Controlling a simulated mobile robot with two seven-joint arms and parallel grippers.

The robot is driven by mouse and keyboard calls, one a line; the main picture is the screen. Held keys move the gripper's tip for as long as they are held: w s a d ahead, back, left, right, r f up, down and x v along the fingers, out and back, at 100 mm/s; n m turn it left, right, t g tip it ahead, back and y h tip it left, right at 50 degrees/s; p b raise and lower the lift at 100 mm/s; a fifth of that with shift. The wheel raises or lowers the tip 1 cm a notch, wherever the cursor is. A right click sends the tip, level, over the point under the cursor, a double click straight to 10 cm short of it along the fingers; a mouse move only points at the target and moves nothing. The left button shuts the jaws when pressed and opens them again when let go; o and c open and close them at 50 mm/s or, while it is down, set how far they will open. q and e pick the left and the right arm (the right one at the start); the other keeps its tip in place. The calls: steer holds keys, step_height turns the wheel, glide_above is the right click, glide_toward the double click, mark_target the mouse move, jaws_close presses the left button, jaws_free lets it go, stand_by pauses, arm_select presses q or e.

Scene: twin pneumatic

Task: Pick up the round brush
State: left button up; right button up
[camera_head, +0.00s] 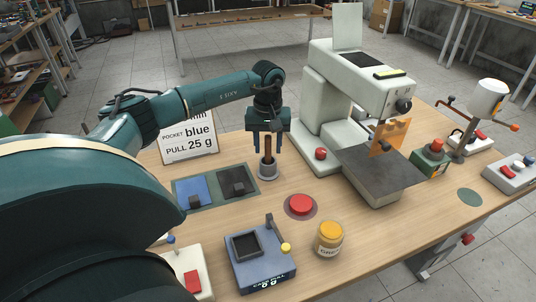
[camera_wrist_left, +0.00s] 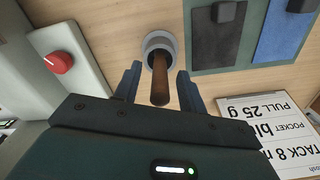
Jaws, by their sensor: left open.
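The round brush (camera_head: 267,158) stands upright in a grey cup-like holder (camera_head: 268,171) on the table. Its brown handle also shows in the left wrist view (camera_wrist_left: 160,82), with the grey holder ring (camera_wrist_left: 159,45) around its far end. My left gripper (camera_head: 268,150) points down over the brush and is open. In the left wrist view its two fingers (camera_wrist_left: 155,84) stand on either side of the handle, with a gap visible on both sides. The brush's bristles are hidden inside the holder. My right gripper does not show.
A white press-like machine (camera_head: 317,105) with a red knob stands right of the holder. A sign (camera_head: 187,140) stands behind left.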

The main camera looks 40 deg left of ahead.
arm_select(q)
steer(key=shift+c, duration=0.2)
jaws_close()
steer(key=shift+r, duration=0.15)
step_height(320, 180, up, 10)
steer(key=shift+f, duration=0.1)
stand_by(0.4)
